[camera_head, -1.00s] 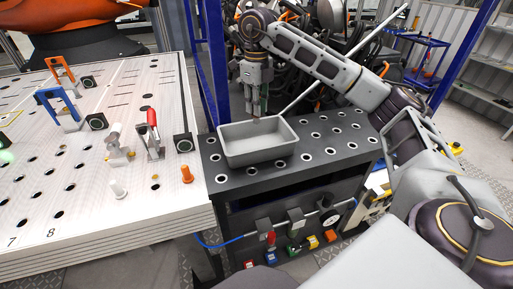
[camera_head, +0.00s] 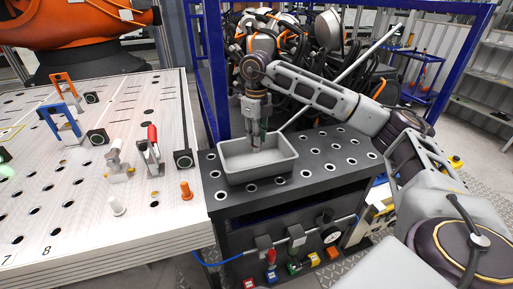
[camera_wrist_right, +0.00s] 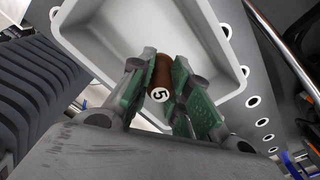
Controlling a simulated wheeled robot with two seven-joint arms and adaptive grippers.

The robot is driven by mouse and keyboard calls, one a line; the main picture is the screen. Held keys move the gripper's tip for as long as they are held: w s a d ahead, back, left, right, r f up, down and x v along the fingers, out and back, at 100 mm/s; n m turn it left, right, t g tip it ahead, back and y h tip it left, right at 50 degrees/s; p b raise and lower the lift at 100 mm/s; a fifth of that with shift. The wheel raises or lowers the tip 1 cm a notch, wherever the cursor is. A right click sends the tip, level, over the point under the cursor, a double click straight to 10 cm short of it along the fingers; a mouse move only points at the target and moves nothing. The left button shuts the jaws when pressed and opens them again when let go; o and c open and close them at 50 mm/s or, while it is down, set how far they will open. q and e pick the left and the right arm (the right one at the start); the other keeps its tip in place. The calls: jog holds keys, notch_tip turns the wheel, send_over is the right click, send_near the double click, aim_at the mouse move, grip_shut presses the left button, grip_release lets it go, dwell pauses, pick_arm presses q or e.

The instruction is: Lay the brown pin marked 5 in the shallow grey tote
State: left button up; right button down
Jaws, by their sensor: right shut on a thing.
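The brown pin marked 5 (camera_wrist_right: 161,78) is between the green-padded fingers of my right gripper (camera_wrist_right: 160,92) in the right wrist view, its white "5" end facing the camera. My right gripper also shows in the head view (camera_head: 257,142), shut on the pin and pointing down at the shallow grey tote (camera_head: 262,178). Its fingertips are over the tote's opening, and the lower tips overlap the tote's interior. The tote rim also shows in the right wrist view (camera_wrist_right: 215,38). I cannot tell whether the pin touches the tote floor. My left gripper is not in view.
The tote stands on a black perforated bench (camera_head: 330,160). Left of it is a white perforated table (camera_head: 60,200) with a red-handled clamp (camera_head: 153,145), an orange pin (camera_head: 186,190) and a white pin (camera_head: 116,206). A blue post (camera_head: 211,70) rises behind the tote.

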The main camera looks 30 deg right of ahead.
aim_at(257, 152)
jog(key=shift+f, duration=2.45)
jog(key=shift+f, duration=0.15)
jog(key=c, duration=1.3)
grip_release()
notch_tip(257, 152, up, 12)
jog(key=shift+r, duration=0.15)
